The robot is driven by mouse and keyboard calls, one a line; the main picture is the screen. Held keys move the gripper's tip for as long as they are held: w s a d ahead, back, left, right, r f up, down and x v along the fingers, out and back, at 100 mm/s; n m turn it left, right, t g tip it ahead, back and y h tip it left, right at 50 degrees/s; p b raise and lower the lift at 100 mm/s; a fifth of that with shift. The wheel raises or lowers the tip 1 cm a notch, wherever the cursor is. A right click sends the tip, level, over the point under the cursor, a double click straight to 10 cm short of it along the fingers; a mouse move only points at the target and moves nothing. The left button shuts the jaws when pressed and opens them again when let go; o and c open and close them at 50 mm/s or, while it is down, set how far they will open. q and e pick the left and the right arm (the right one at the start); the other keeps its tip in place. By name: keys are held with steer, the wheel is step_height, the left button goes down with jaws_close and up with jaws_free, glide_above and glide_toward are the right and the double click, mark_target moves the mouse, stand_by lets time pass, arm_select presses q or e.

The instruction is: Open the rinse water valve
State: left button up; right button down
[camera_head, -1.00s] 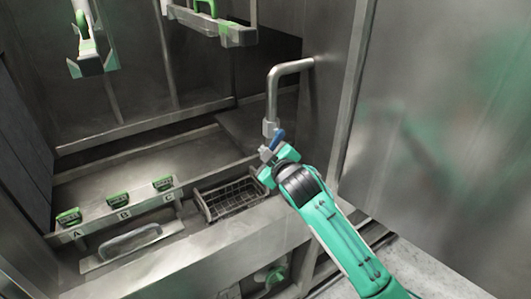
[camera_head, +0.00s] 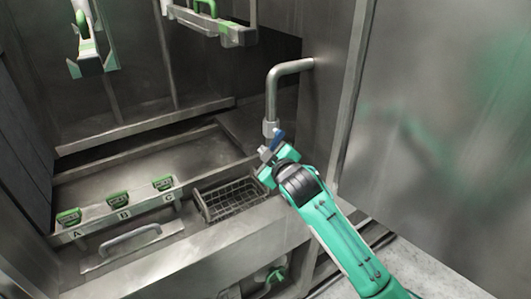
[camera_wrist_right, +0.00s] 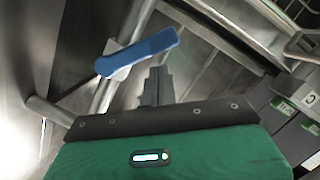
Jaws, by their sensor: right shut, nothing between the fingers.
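The rinse water valve's blue lever (camera_head: 278,136) sits on a steel pipe (camera_head: 271,100) that bends out of the right-hand wall, just below the pipe's metal collar. In the right wrist view the blue lever (camera_wrist_right: 137,52) lies crosswise, tilted up toward the right, on a pale fitting. My right gripper (camera_head: 265,155) is beside and just below the lever. In the wrist view its fingers (camera_wrist_right: 157,86) are shut with nothing between them, close to the lever; I cannot tell whether they touch it. My left gripper is not in view.
A wire basket (camera_head: 233,200) sits in the trough at the lower middle. Several green tagged blocks stand along the ledge marked A, B, C (camera_head: 122,214), behind a steel handle (camera_head: 130,240). A large steel panel (camera_head: 440,100) fills the right side, close to my arm.

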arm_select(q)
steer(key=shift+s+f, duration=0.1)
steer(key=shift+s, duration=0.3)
arm_select(e)
steer(key=shift+f+n, duration=0.2)
steer(key=shift+n, duration=0.1)
steer(key=shift+w+d+f+n+t, duration=0.2)
steer(key=shift+d+f+n+t, duration=0.1)
steer(key=shift+f+n, duration=0.4)
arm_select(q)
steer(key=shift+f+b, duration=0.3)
arm_select(e)
steer(key=shift+w+d+f+n+t+h, duration=0.2)
steer(key=shift+d+f+n+t, duration=0.1)
steer(key=shift+n, duration=0.4)
steer(key=shift+w+d+f+n+t+h, duration=0.1)
steer(key=shift+w+d+f+n+t, duration=0.15)
steer(key=shift+n, duration=0.45)
steer(key=shift+w+d+f+n+t+h, duration=0.15)
steer(key=shift+d+f+n, duration=0.15)
steer(key=shift+n, duration=0.4)
steer(key=shift+w+d+f+n, duration=0.1)
steer(key=shift+w+f+n, duration=0.05)
steer(key=shift+n, duration=0.25)
